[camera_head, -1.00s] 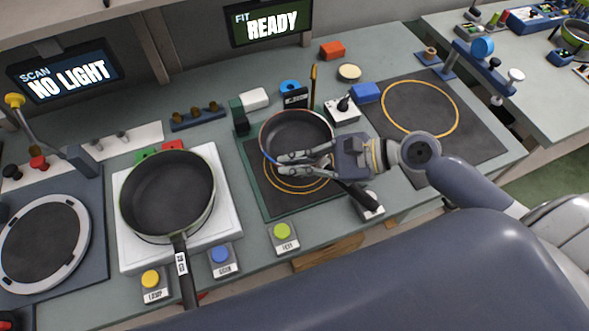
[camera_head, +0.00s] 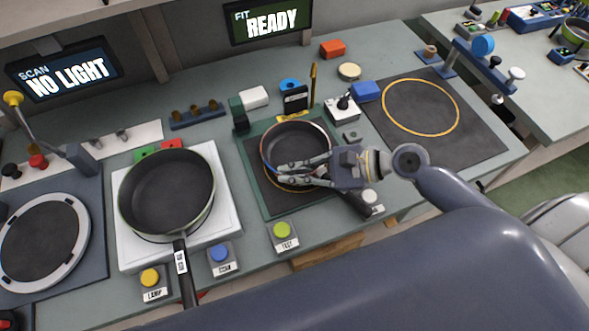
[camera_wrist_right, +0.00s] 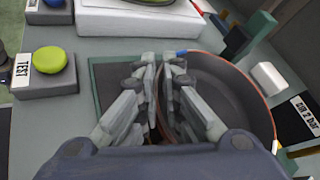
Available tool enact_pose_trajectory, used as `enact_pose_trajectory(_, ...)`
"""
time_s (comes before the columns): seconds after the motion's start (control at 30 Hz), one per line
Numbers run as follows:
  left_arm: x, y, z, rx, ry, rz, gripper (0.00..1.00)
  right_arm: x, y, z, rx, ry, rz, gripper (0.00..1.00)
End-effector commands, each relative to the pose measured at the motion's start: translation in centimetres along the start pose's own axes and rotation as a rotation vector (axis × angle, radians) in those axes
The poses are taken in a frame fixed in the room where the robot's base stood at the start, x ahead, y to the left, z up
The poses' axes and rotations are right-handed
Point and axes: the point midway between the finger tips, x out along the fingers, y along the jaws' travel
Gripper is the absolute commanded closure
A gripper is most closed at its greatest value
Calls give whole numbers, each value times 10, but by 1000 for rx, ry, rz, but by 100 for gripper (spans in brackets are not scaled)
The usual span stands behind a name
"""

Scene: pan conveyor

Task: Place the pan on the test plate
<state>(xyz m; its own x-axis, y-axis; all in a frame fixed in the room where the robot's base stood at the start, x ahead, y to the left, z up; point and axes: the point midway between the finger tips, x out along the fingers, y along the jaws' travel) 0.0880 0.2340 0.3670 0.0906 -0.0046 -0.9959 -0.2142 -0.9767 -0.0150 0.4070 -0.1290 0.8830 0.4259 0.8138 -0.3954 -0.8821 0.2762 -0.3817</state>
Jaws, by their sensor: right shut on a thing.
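The dark pan (camera_head: 293,142) with a light reddish rim is at the test plate (camera_head: 272,206), a green-edged dark square with a yellow ring behind the TEST button. The pan covers most of the ring; I cannot tell whether it rests flat. Its handle points to the lower right, partly hidden by my gripper. My right gripper (camera_head: 284,174) is shut on the pan. In the right wrist view the fingers (camera_wrist_right: 161,68) close at the near wall of the pan (camera_wrist_right: 235,98), with the plate (camera_wrist_right: 105,80) showing beside them. My left gripper is not in view.
Another pan (camera_head: 168,190) stands on a white plate (camera_head: 230,225) to the left. The TEST button (camera_head: 283,232) is in front. A small joystick box (camera_head: 342,108) stands behind right. A dark mat (camera_head: 425,145) with a yellow ring is clear at right. The FIT screen reads READY.

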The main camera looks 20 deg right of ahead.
Motion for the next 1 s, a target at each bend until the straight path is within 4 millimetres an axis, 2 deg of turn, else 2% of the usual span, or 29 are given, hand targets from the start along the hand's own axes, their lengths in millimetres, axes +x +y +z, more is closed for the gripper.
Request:
enact_pose_trajectory(0.1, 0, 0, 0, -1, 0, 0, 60, 1, 0, -1, -2, -2, -2, 100)
enact_pose_trajectory(0.13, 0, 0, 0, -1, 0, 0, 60, 1, 1, -2, 0, -1, 0, 87)
enact_pose_trajectory(0.2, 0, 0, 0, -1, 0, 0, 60, 1, 1, -2, 0, 0, 0, 73)
enact_pose_trajectory(0.53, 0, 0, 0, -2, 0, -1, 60, 1, 1, -1, 0, 0, 0, 73)
enact_pose_trajectory(0.67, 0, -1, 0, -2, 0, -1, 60, -3, -3, 6, -2, -1, 0, 73)
enact_pose_trajectory(0.77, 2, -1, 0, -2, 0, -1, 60, -15, -2, 5, 2, 4, 1, 73)
enact_pose_trajectory(1.0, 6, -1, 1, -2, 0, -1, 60, -58, -2, 6, 3, 3, 1, 73)
